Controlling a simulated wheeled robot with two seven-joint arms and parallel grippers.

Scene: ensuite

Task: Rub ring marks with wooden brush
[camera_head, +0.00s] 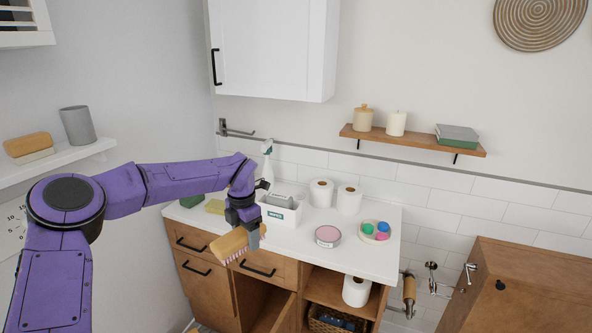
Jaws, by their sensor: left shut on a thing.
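The wooden brush (232,246) has a tan wooden back and pale bristles on its lower left side. My left gripper (250,228) is shut on it and holds it tilted, in front of the cabinet's front edge as seen from the head. I cannot tell the exact gap between brush and counter. The white countertop (290,241) shows no ring marks that I can make out; part of it is hidden behind my left arm and gripper. My right gripper is not in view.
On the counter are a white caddy (281,212), a spray bottle (267,162), toilet rolls (348,200), a pink-topped tin (327,236), a dish of coloured balls (375,231) and sponges (215,206). The lower cabinet door (279,316) stands open. The counter's front middle is clear.

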